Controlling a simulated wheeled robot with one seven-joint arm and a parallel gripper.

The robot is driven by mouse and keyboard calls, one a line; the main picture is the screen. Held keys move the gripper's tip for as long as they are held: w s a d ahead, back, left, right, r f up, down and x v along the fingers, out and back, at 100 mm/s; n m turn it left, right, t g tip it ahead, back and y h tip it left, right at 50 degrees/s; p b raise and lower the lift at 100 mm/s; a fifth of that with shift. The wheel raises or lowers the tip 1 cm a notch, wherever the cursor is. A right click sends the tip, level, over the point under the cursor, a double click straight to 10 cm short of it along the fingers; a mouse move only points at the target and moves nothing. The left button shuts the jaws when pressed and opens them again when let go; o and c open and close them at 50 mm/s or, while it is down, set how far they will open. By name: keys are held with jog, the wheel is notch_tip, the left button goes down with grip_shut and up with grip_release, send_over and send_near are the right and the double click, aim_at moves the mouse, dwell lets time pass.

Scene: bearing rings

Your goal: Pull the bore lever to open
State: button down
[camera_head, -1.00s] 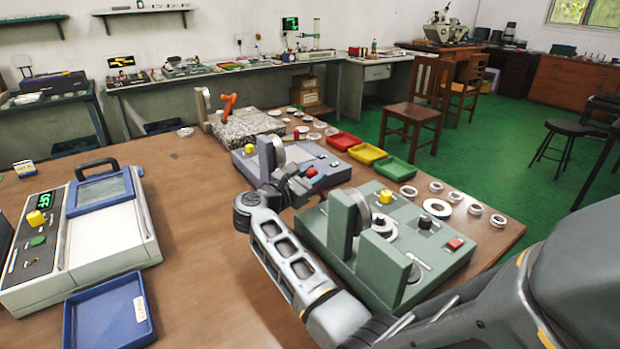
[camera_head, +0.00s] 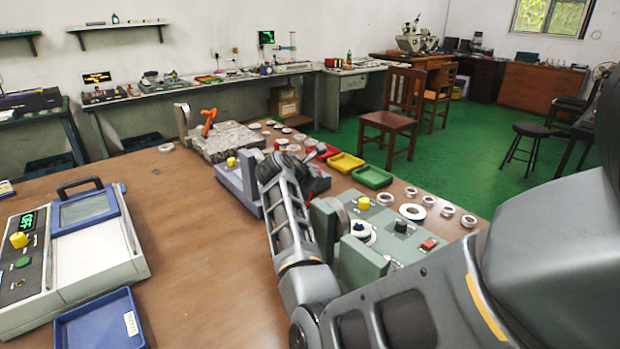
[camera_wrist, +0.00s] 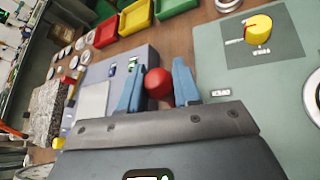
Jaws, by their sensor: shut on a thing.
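The lever's red ball knob (camera_wrist: 158,84) sits between the two blue fingers of my gripper (camera_wrist: 157,88) in the wrist view. My gripper is closed on it from both sides. The lever's stem below the ball is hidden. Behind the knob is the grey-purple gauge station (camera_wrist: 97,98), which also shows in the head view (camera_head: 236,186), partly covered by my arm. In the head view my fingers and the knob cannot be made out clearly.
The green station (camera_head: 365,268) with a yellow knob (camera_head: 364,203) stands close beside my arm. A granite block (camera_head: 230,143) with an orange lever (camera_head: 208,121) is farther back. Yellow (camera_head: 346,162) and green (camera_head: 371,176) trays and several rings line the table's right side.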

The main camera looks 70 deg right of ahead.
jog(key=shift+s+d+f, duration=0.45)
jog(key=shift+d+f, duration=0.05)
jog(key=shift+f, duration=0.2)
jog(key=c, duration=1.1)
grip_release()
jog(key=shift+o, duration=1.4)
jog(key=shift+w, duration=0.1)
jog(key=shift+r, duration=0.2)
jog(key=shift+w+a+r+b, duration=0.2)
jog(key=shift+a+r+b, duration=0.1)
jog(key=shift+a, duration=0.15)
jog(key=v, duration=0.6)
jog(key=shift+a+b, duration=0.3)
jog(key=shift+b, duration=0.1)
jog(key=shift+r, duration=0.1)
